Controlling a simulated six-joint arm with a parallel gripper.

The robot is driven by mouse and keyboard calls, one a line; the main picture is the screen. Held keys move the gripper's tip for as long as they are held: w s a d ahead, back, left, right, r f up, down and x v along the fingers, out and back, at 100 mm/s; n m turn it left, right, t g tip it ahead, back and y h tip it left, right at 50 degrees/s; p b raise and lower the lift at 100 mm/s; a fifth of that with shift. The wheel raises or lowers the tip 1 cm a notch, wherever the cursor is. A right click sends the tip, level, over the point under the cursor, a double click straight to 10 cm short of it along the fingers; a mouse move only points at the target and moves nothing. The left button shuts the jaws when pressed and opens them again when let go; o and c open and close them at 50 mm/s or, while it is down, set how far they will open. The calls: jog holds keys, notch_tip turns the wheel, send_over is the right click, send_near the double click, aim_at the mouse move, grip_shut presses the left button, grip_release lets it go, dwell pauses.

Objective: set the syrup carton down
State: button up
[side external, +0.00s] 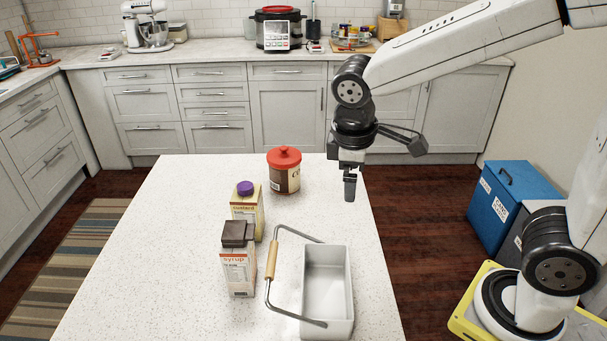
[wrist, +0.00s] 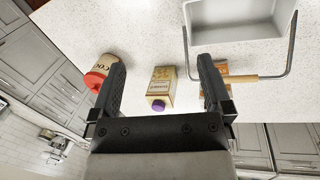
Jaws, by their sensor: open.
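The syrup carton (side external: 238,270), white with a dark brown cap, stands upright on the white speckled counter (side external: 180,270). It is left of the white caddy (side external: 341,320), close to the caddy's wooden grip. In the wrist view the syrup carton (wrist: 222,68) is mostly hidden by the right finger and the handle. My gripper (side external: 350,188) is open and empty above the counter's right edge, apart from the carton. In the wrist view its two fingers (wrist: 162,65) are wide apart, with nothing between the pads.
A custard carton (side external: 246,208) with a purple cap stands just behind the syrup carton. A red-lidded canister (side external: 285,175) stands farther back. The caddy's wire handle with a wooden grip (side external: 272,261) leans left. The counter's left side is clear.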

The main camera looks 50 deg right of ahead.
jog(key=w+a+n+t+h, duration=0.35)
jog(key=a+n, duration=0.55)
jog(key=a, duration=0.3)
jog(key=w+a+n+t+h, duration=0.25)
jog(key=a+n+h, duration=0.25)
jog(key=a+n, duration=0.6)
jog(key=m, duration=0.2)
send_near(237, 233)
jog(key=d, duration=0.1)
jog(key=shift+a+f+x, duration=0.15)
jog(key=shift+x, duration=1.95)
jog(key=shift+a+f+x, duration=0.15)
jog(key=shift+x, duration=2)
jog(key=shift+w, duration=0.15)
jog(key=shift+r, duration=0.1)
grip_shut()
